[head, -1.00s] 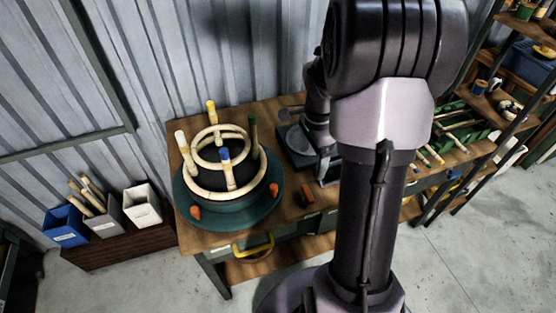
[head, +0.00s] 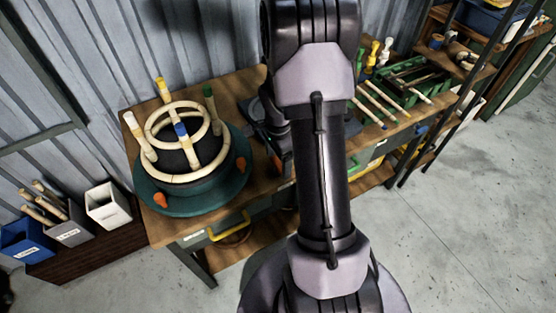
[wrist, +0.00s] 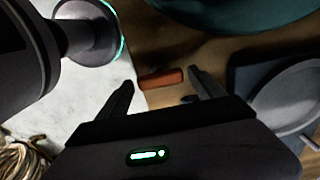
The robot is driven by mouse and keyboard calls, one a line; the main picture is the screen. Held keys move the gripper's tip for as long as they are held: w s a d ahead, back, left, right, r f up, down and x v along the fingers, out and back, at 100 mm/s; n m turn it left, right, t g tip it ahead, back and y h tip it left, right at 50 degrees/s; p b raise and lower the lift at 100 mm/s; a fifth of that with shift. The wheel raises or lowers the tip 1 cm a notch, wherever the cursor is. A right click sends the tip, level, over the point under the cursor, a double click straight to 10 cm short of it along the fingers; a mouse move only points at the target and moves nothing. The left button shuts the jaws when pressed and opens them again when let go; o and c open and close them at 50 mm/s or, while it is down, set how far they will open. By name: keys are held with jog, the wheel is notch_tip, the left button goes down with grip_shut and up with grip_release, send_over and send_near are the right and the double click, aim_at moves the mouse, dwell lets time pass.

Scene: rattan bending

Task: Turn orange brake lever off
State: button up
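A short orange bar (wrist: 161,78) lies near the bench edge in the wrist view. In the head view its orange end (head: 277,162) shows just left of my arm. Two orange knobs, a front one (head: 159,200) and a right one (head: 240,165), sit on the rim of the green turntable (head: 163,207). I cannot tell for sure which orange part is the brake lever. My gripper (wrist: 161,80) is open and empty, its fingers apart, with the bar between the fingertips in the picture. Contact cannot be told.
A rattan frame (head: 185,117) stands on the turntable. A grey round dish on a dark base (wrist: 290,98) is right of my gripper. A yellow drawer handle (head: 231,227) juts from the bench front. A green crate (head: 420,90) stands at the back right.

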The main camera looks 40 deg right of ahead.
jog(key=c, duration=1.1)
jog(key=shift+n, duration=0.3)
jog(key=n+p, duration=0.1)
jog(key=n, duration=0.2)
jog(key=shift+r+n, duration=0.1)
jog(key=shift+n, duration=0.3)
jog(key=n, duration=0.4)
jog(key=shift+n+p, duration=0.3)
jog(key=shift+p, duration=0.1)
jog(key=n+p, duration=0.1)
jog(key=n, duration=0.3)
jog(key=n+p, duration=0.1)
jog(key=n, duration=0.3)
jog(key=shift+n, duration=0.3)
